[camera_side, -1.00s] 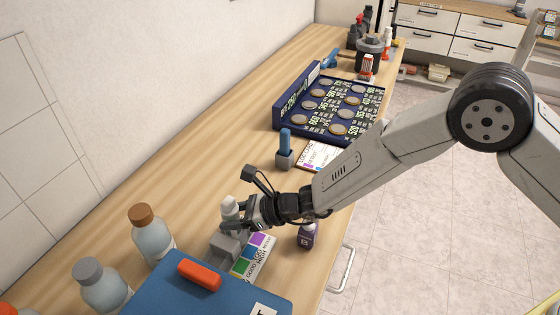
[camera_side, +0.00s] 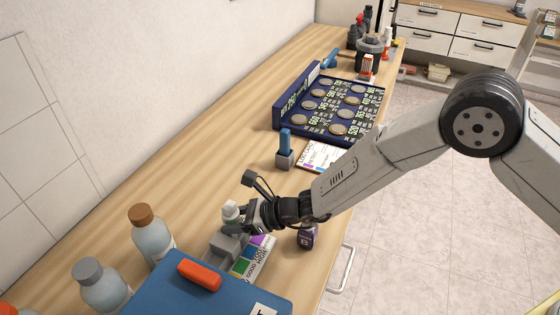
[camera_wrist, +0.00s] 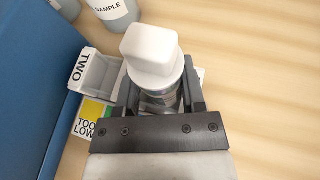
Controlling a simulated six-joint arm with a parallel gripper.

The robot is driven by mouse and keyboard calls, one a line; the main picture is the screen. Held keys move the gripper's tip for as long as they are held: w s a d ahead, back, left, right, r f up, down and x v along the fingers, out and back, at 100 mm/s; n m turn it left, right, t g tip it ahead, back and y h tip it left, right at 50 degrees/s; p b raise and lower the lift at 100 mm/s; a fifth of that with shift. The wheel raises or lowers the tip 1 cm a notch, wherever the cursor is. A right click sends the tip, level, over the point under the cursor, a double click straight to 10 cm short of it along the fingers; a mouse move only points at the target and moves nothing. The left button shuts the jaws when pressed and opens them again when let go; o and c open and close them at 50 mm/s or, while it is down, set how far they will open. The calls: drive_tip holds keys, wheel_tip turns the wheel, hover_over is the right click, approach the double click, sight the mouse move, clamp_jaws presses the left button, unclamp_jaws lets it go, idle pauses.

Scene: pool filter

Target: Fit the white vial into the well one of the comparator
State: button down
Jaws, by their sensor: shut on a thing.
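The white vial, with a squarish white cap, shows in the wrist view (camera_wrist: 152,50) and in the side view (camera_side: 231,212). My gripper (camera_wrist: 163,100) is shut on its body below the cap, and the vial looks about upright. In the side view my gripper (camera_side: 243,228) is low over the far end of the grey comparator (camera_side: 229,245). In the wrist view the comparator's well marked TWO (camera_wrist: 97,72) is left of the vial. Well one and the vial's lower end are hidden by the vial and fingers, so I cannot tell whether the vial is in the well.
A colour chart (camera_side: 250,262) lies along the comparator. A blue case with an orange handle (camera_side: 199,275) and two sample bottles (camera_side: 152,238) (camera_side: 101,287) stand close by. A blue coin-like disc tray (camera_side: 330,108) is farther back.

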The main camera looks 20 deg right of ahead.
sight(231, 205)
unclamp_jaws()
idle(0.4)
drive_tip(key=shift+r, duration=0.2)
drive_tip(key=shift+r, duration=4.3)
